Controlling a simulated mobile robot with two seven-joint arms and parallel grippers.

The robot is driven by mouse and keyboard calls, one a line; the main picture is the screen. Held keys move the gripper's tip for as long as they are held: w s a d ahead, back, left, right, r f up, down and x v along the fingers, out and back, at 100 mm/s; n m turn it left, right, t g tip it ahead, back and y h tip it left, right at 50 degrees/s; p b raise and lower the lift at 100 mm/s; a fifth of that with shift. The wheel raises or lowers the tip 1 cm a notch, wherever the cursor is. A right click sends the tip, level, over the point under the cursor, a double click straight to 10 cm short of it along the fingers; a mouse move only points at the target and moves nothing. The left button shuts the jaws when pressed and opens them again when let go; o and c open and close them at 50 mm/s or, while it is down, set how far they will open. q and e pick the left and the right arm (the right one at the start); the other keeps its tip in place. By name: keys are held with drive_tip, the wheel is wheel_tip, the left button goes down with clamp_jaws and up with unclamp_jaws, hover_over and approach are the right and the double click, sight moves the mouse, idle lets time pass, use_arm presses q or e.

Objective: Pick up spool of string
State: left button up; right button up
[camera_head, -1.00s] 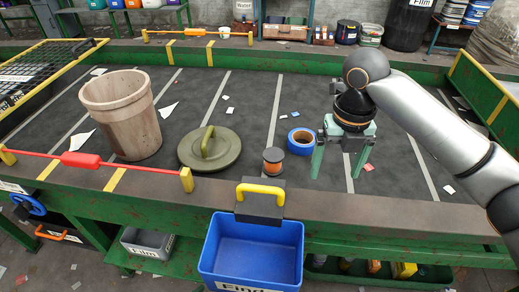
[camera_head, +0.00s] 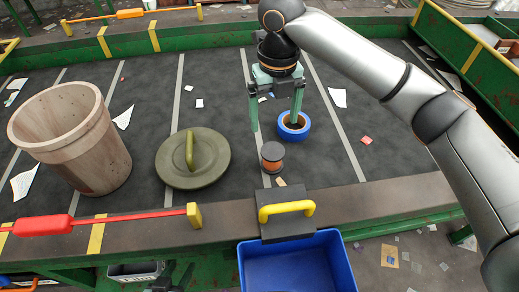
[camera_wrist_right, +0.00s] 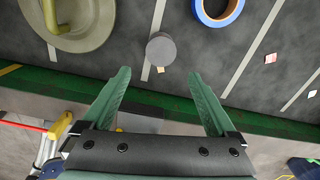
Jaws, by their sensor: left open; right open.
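The spool of string (camera_head: 272,157), with a dark grey flange and orange-brown string, stands upright on the dark belt near its front edge. In the right wrist view the spool (camera_wrist_right: 161,49) shows its round grey top, just past the fingertips and between their lines. My right gripper (camera_head: 274,125) is open and empty, its green fingers pointing down behind the spool in the head view, apart from it. The right gripper (camera_wrist_right: 159,73) also shows open in the wrist view. My left gripper is in neither view.
A blue tape roll (camera_head: 294,126) lies close behind the spool, near a right gripper finger. An olive lid (camera_head: 215,170) lies to the left, beside a tan bucket (camera_head: 65,135). Paper scraps dot the belt.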

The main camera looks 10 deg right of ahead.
sight(273, 151)
wheel_tip(273, 151, down, 12)
drive_tip(key=shift+w+d+f, duration=0.1)
drive_tip(key=shift+f, duration=0.15)
idle(0.4)
drive_tip(key=c, duration=1.2)
